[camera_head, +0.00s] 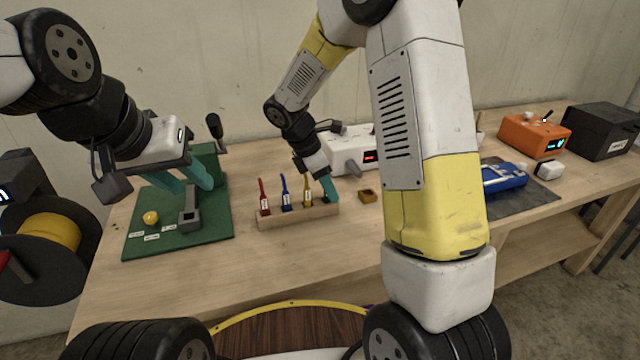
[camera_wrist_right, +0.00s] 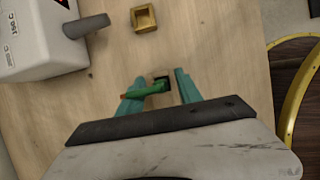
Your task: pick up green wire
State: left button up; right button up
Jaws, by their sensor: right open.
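The green wire (camera_wrist_right: 148,89) shows in the right wrist view between my right gripper's teal fingers. Its orange-tipped end points left, and its other end is by a dark square hole in the wooden rack (camera_head: 290,218). In the head view my right gripper (camera_head: 328,190) is at the rack's right end, and its fingers largely hide the green wire. My right gripper (camera_wrist_right: 158,82) is open around the wire. A red wire (camera_head: 264,196), a blue wire (camera_head: 285,192) and a yellow wire (camera_head: 307,190) stand in the rack. My left gripper (camera_head: 196,188) is open above the green board.
The green board (camera_head: 215,222) holds a grey block (camera_head: 190,208) and a yellow ball (camera_head: 151,217). A white device (camera_head: 345,153) stands behind the rack. A small brass-coloured box (camera_head: 368,196) lies right of it. A blue device (camera_head: 503,177) is farther right. The table front is clear.

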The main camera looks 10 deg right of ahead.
jog(key=shift+c, duration=0.4)
grip_shut()
jog(key=shift+r, duration=0.1)
